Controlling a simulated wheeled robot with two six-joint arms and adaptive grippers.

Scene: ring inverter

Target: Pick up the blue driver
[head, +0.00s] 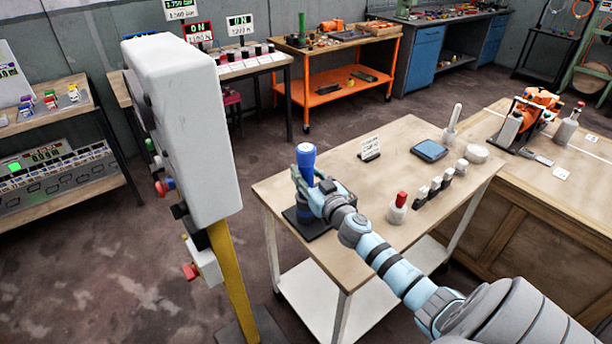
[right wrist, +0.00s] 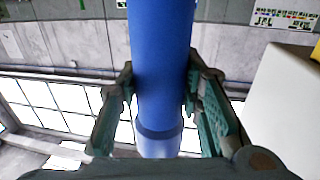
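The blue driver (head: 306,158) stands upright at the left end of the small wooden-topped table, above a dark base (head: 318,231). My right gripper (head: 309,184) reaches it from the right, with its fingers around the driver's body. In the right wrist view the blue driver (right wrist: 163,60) runs vertically between the two fingers of the right gripper (right wrist: 162,88). The fingertips press against both sides of it, so the gripper looks shut on it. The gripper hides the driver's lower part, and I cannot tell whether it is clear of the base. My left gripper is not in view.
A white control box (head: 184,130) on a yellow post stands left of the table. A red-capped bottle (head: 397,208), several small dark-and-white blocks, a blue tray (head: 429,150) and a sign card (head: 370,148) are on the table. Its middle is mostly clear.

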